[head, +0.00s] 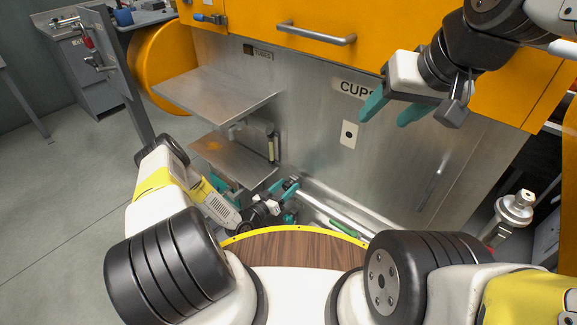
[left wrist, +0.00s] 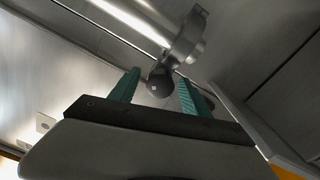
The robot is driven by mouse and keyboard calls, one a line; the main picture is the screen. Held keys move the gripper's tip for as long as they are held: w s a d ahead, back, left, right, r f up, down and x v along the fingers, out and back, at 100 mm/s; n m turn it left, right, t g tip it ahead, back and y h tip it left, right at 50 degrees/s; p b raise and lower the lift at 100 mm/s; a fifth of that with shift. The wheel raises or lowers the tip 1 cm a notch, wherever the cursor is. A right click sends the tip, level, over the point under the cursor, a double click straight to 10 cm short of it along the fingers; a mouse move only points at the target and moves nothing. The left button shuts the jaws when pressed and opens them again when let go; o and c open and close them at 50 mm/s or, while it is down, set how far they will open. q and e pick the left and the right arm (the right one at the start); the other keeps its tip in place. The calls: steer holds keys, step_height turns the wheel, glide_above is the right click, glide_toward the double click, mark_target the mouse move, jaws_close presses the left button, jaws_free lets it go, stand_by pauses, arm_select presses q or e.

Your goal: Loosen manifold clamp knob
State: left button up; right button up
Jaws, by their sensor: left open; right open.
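The clamp knob (left wrist: 160,82) is a dark round knob with a pale centre in the left wrist view. It hangs from a grey metal clamp (left wrist: 188,38) around a shiny pipe (left wrist: 135,18). My left gripper (left wrist: 159,77) is open, its teal fingers on either side of the knob in the picture. I cannot tell whether the knob is fully between them; no clear contact shows. In the head view my left gripper (head: 289,201) is low beside the manifold pipe (head: 335,213), and the knob cannot be made out. My right gripper (head: 388,113) is open and empty, high in front of the steel panel.
Two steel shelves stick out at the left, the upper one (head: 215,92) above the lower one (head: 225,158), close to my left arm. An orange drawer with a handle (head: 315,34) is above. A metal post fitting (head: 514,210) stands at the right.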

arm_select(q)
steer(key=v, duration=0.7)
steer(key=shift+s+a, duration=0.25)
steer(key=shift+s, duration=0.05)
